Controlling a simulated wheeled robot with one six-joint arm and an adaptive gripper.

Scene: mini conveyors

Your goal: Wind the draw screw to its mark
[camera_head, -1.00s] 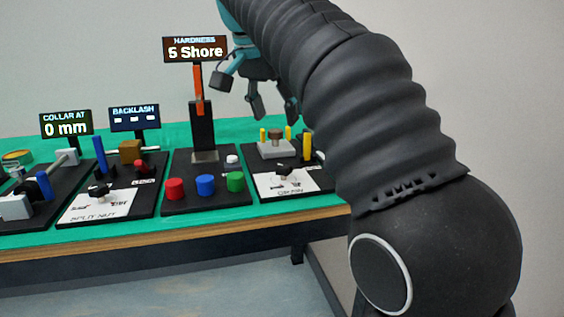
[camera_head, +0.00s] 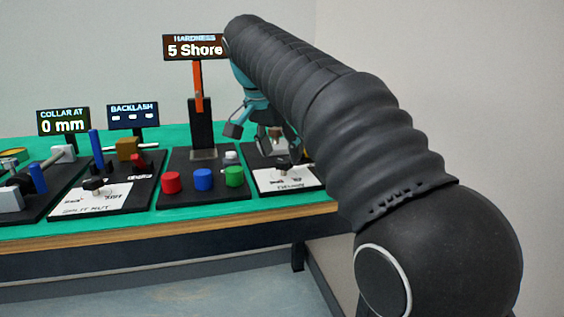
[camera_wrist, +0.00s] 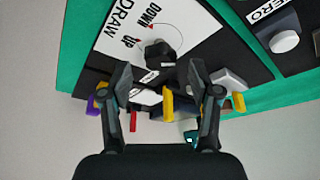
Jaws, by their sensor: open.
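The draw station is the rightmost black board in the head view. Its dark knob (camera_head: 284,168) stands on a white label (camera_head: 302,181). In the wrist view the dark knob (camera_wrist: 160,56) sits by a red mark and a curved line, on a label (camera_wrist: 112,28) reading DRAW, DOWN and UP. My gripper (camera_head: 264,136) hangs over the back part of this station, hiding much of its block and posts. The fingers (camera_wrist: 160,80) are open and empty, with the knob showing between and just beyond the tips. Whether they overlap it in height I cannot tell.
A yellow post (camera_wrist: 168,103) and other small coloured parts show between and beside my fingers. Left of the draw station stand red (camera_head: 171,182), blue (camera_head: 203,179) and green (camera_head: 234,176) buttons and the HARDNESS display (camera_head: 195,47), reading 5 Shore.

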